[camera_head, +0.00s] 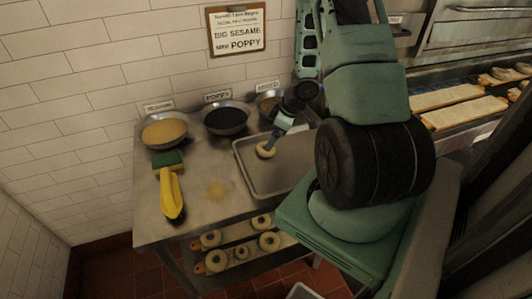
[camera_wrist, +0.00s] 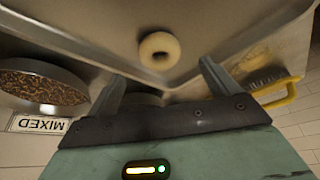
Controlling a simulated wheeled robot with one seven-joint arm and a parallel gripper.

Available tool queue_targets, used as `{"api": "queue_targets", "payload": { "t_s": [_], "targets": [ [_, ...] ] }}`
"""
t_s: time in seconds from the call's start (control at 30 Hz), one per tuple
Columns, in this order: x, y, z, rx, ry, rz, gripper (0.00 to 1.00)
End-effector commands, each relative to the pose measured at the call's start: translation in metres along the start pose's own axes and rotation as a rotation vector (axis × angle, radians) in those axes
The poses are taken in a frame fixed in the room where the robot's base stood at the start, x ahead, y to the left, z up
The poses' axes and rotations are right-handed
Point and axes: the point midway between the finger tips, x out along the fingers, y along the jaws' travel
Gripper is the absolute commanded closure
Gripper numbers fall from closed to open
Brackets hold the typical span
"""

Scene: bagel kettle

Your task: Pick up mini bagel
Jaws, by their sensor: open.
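A small pale mini bagel (camera_head: 266,149) lies in the metal tray (camera_head: 249,184) on the table, close to the tray's left rim in the head view. In the wrist view the mini bagel (camera_wrist: 159,51) sits beyond and between my fingers, near a tray edge, with its hole facing the camera. My gripper (camera_wrist: 160,85) is open and empty, its two fingers spread wide. In the head view my gripper (camera_head: 276,140) is just above the bagel, and its fingers are small and partly hard to make out.
Bowls of sesame (camera_head: 163,131), poppy (camera_head: 225,119) and mixed topping (camera_wrist: 40,86) stand along the wall. A yellow-handled brush (camera_head: 171,190) lies left of the tray. More bagels lie on boards (camera_head: 240,240) on the shelf below. The table's front left is mostly clear.

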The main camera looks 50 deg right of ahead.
Motion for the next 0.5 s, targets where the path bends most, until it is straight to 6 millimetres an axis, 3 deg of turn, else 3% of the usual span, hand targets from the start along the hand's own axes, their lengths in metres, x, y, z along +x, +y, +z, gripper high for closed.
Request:
{"api": "queue_targets", "payload": {
  "t_s": [0.17, 0.5],
  "targets": [
    [0.012, -0.001, 0.000, -0.001, -0.001, -0.001, 0.12],
    [0.056, -0.001, 0.001, -0.001, -0.002, -0.001, 0.12]
  ]
}}
